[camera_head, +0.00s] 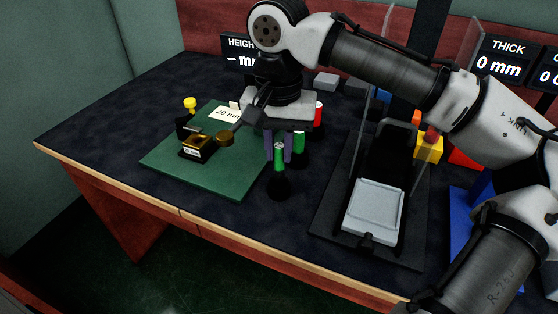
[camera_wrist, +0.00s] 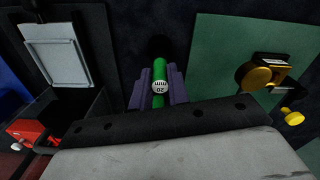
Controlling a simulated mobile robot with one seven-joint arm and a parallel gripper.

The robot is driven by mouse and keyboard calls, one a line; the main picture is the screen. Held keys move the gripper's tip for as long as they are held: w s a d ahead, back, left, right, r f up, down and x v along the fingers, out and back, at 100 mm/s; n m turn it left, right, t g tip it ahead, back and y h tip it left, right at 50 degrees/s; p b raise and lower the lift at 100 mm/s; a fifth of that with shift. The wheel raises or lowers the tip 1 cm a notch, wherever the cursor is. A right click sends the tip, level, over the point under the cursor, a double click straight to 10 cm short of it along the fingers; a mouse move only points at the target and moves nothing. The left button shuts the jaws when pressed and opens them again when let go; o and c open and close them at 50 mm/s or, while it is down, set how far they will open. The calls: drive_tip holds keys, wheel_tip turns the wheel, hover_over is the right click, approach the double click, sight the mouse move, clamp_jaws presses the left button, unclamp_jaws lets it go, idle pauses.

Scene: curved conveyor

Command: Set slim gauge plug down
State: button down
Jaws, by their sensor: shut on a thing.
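The slim gauge plug is a green cylinder (camera_head: 280,158) with a pale end, near the middle of the table in the head view. In the wrist view, the plug (camera_wrist: 159,73) has a "20 mm" mark on its end. My gripper (camera_head: 278,146) has purple fingers and is shut on the plug from both sides. The plug looks upright. A round black base or holder (camera_head: 280,187) shows directly below it; I cannot tell whether the plug touches it. In the wrist view, my gripper (camera_wrist: 158,88) hides part of the plug's sides.
A green mat (camera_head: 220,183) at left bears a brass-and-black gauge (camera_head: 198,147) and a "20 mm" card (camera_head: 226,113). Another green plug (camera_head: 299,138) and a red one (camera_head: 318,112) stand behind. A scale with a pale plate (camera_head: 374,208) stands at right. The front table edge is near.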

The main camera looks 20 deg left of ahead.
sight(279, 180)
drive_tip(key=shift+f, duration=1.55)
drive_tip(key=shift+f, duration=0.1)
drive_tip(key=c, duration=1.3)
unclamp_jaws()
drive_tip(key=shift+c, duration=0.2)
wheel_tip(279, 180, up, 12)
drive_tip(key=shift+r+p, duration=0.1)
drive_tip(key=shift+p, duration=0.8)
